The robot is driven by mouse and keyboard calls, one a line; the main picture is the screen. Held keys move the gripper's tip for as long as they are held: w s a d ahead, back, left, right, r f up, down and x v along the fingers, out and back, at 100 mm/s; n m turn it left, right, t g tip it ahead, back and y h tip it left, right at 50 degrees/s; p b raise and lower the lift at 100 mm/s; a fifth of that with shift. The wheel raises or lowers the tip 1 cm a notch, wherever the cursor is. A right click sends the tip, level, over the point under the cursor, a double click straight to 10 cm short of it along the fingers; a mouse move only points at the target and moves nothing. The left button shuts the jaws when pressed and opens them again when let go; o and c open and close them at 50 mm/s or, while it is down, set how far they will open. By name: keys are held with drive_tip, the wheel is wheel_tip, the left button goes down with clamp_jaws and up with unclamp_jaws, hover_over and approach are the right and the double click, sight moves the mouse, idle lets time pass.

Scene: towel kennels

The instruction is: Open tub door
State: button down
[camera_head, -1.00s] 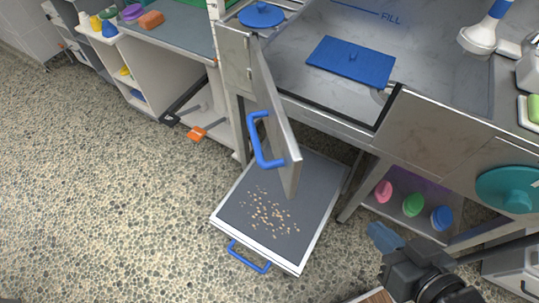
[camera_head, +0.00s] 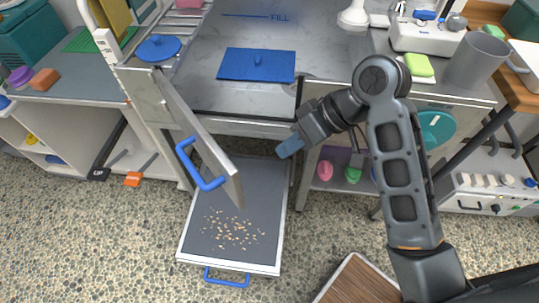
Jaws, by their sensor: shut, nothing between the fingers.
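The tub door (camera_head: 200,128) is a grey metal panel hinged at its left side on the steel tub (camera_head: 318,52). It stands swung outward at a wide angle, leaving the tub front open. Its blue handle (camera_head: 196,165) is on the outer face, toward the free end. My gripper (camera_head: 289,148) is to the right of the door, in front of the tub opening's right side. It is apart from the door and handle and holds nothing.
A grey tray (camera_head: 235,220) with tan bits and a blue handle (camera_head: 226,278) is pulled out below the door. A blue mat (camera_head: 257,65) lies in the tub. Colored bottles (camera_head: 325,170) stand on the shelf at right.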

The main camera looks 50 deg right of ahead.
drive_tip(key=w+a+f, duration=0.4)
drive_tip(key=a+f, duration=0.3)
drive_tip(key=shift+w+a, duration=0.3)
drive_tip(key=shift+f, duration=0.1)
